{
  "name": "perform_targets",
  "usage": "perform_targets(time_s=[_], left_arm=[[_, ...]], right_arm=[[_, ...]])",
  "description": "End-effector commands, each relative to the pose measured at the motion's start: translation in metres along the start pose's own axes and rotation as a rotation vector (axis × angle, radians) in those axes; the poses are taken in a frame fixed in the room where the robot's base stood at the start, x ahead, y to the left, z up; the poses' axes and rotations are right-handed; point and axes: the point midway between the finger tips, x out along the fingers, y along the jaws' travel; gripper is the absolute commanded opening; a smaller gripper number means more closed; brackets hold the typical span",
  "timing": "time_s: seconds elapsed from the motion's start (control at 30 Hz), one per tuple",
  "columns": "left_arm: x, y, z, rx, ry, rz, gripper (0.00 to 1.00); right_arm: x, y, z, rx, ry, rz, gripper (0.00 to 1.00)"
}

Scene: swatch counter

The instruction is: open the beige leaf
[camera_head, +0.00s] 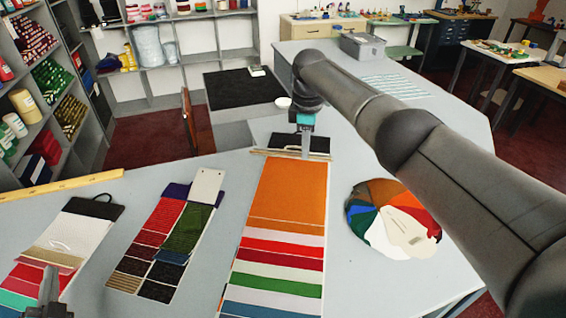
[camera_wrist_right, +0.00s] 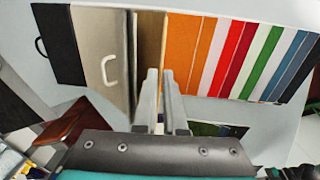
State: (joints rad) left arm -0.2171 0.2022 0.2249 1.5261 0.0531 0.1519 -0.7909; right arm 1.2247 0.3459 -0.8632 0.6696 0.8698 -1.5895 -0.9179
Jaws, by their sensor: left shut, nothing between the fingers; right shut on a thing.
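The swatch book in the middle of the counter shows an orange leaf (camera_head: 288,195) with red, white, green and blue strips in front. The beige leaf (camera_wrist_right: 100,50), with a white loop handle, shows in the right wrist view beside a tan strip (camera_wrist_right: 150,45). In the head view the beige leaf (camera_head: 275,153) is only a thin band at the book's far end. My right gripper (camera_head: 305,153) is there, shut on the leaf's edge; its fingers (camera_wrist_right: 163,85) partly hide the grip. My left gripper (camera_head: 48,290) is shut and empty over the left swatch book.
A left swatch book (camera_head: 75,240), a second book (camera_head: 160,250) with a white tag, and a round colour fan (camera_head: 392,215) lie on the counter. A wooden ruler (camera_head: 65,187) lies at the left edge. My right arm crosses the right side. A grey bin (camera_head: 362,47) stands behind.

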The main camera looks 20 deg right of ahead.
Motion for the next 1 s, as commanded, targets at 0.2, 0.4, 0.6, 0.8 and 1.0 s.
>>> perform_targets(time_s=[0.2,0.4,0.6,0.8,1.0], left_arm=[[0.035,0.051,-0.118,0.266,0.169,0.146,0.0],[0.038,0.089,-0.217,0.557,0.338,0.23,0.0],[0.022,0.12,-0.302,0.888,0.51,0.258,0.0],[-0.008,0.145,-0.368,1.246,0.671,0.233,0.0],[-0.045,0.164,-0.411,1.628,0.806,0.155,0.0]], right_arm=[[0.001,0.001,0.001,0.002,-0.002,0.005,0.0],[0.001,0.001,0.001,0.002,-0.002,0.005,0.0],[0.001,0.001,0.001,0.002,-0.002,0.005,0.0],[0.001,0.001,0.001,0.002,-0.001,0.005,0.0],[0.001,0.001,0.001,0.002,-0.002,0.005,0.0]])
